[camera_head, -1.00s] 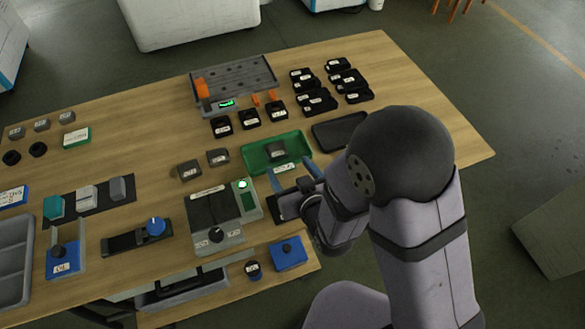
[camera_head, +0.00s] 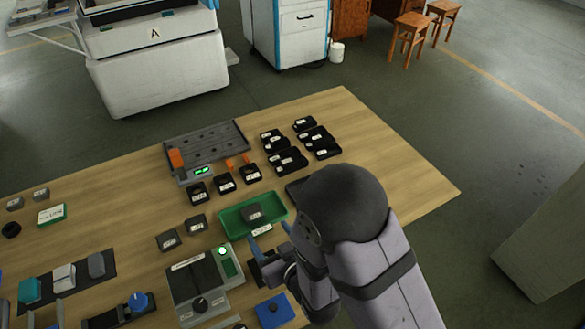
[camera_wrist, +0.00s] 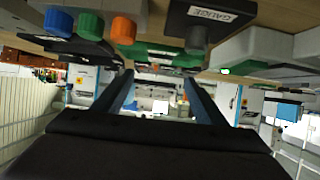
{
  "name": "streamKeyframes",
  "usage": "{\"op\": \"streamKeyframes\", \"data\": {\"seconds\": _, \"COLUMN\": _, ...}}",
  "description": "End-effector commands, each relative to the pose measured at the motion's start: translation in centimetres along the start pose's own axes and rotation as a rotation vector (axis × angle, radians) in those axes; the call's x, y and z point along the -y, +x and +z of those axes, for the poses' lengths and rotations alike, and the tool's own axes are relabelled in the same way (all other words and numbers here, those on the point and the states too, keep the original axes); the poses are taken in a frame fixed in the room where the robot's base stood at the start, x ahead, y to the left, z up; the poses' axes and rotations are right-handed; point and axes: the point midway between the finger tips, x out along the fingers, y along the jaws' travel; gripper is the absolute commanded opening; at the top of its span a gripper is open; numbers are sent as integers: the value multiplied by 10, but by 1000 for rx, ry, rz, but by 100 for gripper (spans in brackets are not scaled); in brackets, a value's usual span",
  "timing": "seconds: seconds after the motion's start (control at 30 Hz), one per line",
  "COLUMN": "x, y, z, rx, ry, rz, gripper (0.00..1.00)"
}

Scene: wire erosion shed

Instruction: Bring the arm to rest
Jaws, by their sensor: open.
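My gripper (camera_head: 270,240) is open and empty in the head view, its two blue fingers just in front of the green tray (camera_head: 228,228). A grey block (camera_head: 254,213) sits in that tray. In the wrist view my gripper's fingers (camera_wrist: 158,88) stand apart with nothing between them. The table shows along the top of that view, with a dark block labelled GAUGE (camera_wrist: 208,14). Part of the table behind my arm is hidden.
The grey device with a lit green button (camera_head: 196,284) stands left of my gripper, and a blue block with a knob (camera_head: 274,311) is in front. Black holders (camera_head: 287,161) and a grey rack (camera_head: 205,147) stand farther back. The table's right end (camera_head: 410,190) is clear.

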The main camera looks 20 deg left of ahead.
Motion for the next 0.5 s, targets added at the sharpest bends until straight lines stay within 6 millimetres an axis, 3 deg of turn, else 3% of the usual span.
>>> {"op": "streamKeyframes", "data": {"seconds": 0.17, "x": -9, "y": 0, "z": -1, "rx": 22, "ry": 11, "rz": 18, "gripper": 65}}
{"op": "streamKeyframes", "data": {"seconds": 0.27, "x": -26, "y": -2, "z": -1, "rx": 69, "ry": 33, "rz": 50, "gripper": 65}}
{"op": "streamKeyframes", "data": {"seconds": 0.5, "x": -94, "y": -25, "z": 7, "rx": 278, "ry": 135, "rz": 171, "gripper": 65}}
